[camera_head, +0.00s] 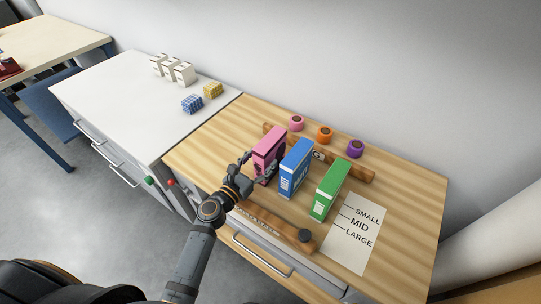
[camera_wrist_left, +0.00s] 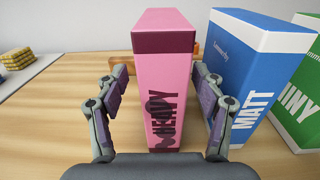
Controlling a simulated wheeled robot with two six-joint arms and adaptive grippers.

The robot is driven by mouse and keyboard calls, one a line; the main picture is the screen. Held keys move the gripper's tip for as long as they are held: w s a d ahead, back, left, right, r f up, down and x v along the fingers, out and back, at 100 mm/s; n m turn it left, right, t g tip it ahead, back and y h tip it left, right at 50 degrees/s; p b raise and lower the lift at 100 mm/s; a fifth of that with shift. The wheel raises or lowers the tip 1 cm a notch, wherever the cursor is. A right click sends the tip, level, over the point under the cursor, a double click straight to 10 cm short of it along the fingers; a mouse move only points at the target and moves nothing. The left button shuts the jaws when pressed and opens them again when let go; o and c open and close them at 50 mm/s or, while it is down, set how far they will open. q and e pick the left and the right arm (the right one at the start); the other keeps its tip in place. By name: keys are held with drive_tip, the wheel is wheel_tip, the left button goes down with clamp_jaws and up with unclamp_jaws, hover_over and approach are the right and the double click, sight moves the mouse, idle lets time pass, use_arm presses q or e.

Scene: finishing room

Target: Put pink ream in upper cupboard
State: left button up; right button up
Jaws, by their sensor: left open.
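The pink ream (camera_head: 268,150) is a pink box standing upright on the wooden counter, at the left of a row with a blue and a green ream. In the left wrist view the pink ream (camera_wrist_left: 166,85) stands between the fingers, marked HEAVY. My left gripper (camera_head: 262,168) is open around it, with a finger on each side; in the wrist view the fingers of the left gripper (camera_wrist_left: 160,100) appear apart from its sides. My right gripper is not in view. No upper cupboard shows in either view.
The blue ream (camera_head: 295,168) stands close to the right finger, with the green ream (camera_head: 329,190) beyond it. Tape rolls (camera_head: 324,134) and a wooden rail (camera_head: 347,168) lie behind. A size sheet (camera_head: 358,232) lies at right. A white cabinet (camera_head: 122,98) with small boxes stands left.

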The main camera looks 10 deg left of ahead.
use_arm(q)
drive_tip(key=x, duration=0.5)
drive_tip(key=shift+d+f+p, duration=0.2)
drive_tip(key=shift+f+p, duration=0.1)
drive_tip(key=shift+p, duration=0.05)
drive_tip(key=shift+s+r, duration=0.1)
drive_tip(key=shift+s, duration=0.05)
drive_tip(key=shift+c, duration=1.3)
clamp_jaws()
